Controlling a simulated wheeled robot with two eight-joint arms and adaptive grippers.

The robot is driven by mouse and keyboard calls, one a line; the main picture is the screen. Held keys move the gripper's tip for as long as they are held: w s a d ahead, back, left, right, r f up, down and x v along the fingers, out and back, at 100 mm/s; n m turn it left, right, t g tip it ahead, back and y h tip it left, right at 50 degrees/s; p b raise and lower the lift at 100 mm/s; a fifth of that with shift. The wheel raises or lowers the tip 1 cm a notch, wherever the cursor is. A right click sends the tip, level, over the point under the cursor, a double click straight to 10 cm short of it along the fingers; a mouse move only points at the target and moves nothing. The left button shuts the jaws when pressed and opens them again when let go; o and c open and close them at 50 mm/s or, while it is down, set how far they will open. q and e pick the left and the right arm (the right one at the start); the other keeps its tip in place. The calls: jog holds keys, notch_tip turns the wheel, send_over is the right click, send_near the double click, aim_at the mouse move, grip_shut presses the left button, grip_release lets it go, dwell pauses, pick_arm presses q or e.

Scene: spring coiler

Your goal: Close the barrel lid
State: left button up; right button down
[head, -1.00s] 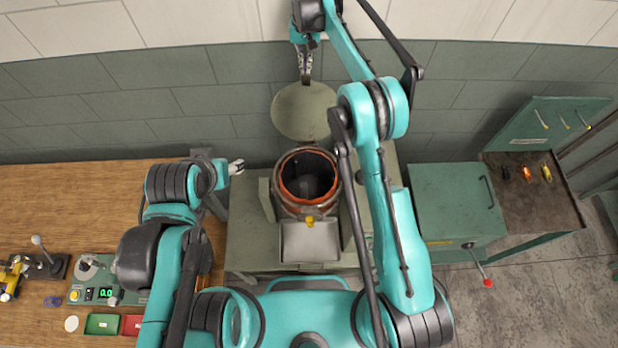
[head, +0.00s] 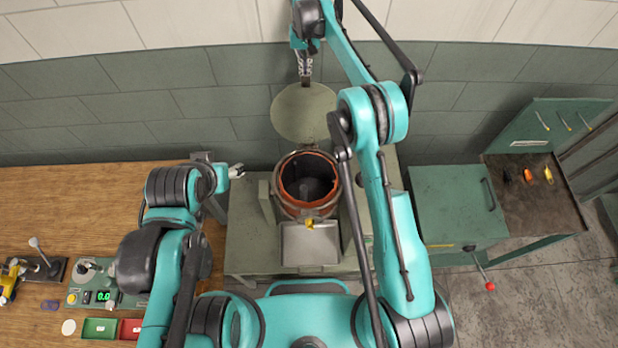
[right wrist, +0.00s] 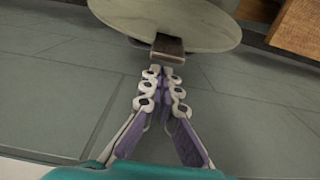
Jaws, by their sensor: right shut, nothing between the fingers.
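The barrel (head: 308,212) stands on a grey bench in the head view, its dark inside showing within an orange rim. Its round grey-green lid (head: 303,113) stands open behind the barrel, against the wall side. My right gripper (head: 304,78) is shut and empty at the lid's upper edge. In the right wrist view, its fingertips (right wrist: 164,70) are just below a small brown tab (right wrist: 167,47) on the lid (right wrist: 175,20); I cannot tell whether they touch. My left gripper (head: 236,170) is left of the barrel, above the bench edge; its fingers are too small to read.
A metal chute tray (head: 310,243) with a yellow latch sits at the barrel's front. A wooden table (head: 80,200) with small controls is at left. A teal cabinet (head: 455,200) and an open toolbox lid (head: 550,120) are at right. The tiled wall is close behind the lid.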

jog(key=shift+f, duration=0.1)
dwell(0.5)
jog(key=shift+f+b, duration=1.2)
jog(key=shift+f, duration=0.45)
jog(key=shift+s+r+b, duration=0.2)
jog(key=shift+s+b, duration=0.2)
jog(key=shift+s, duration=0.25)
jog(key=shift+s+r, duration=0.25)
jog(key=shift+s, duration=0.25)
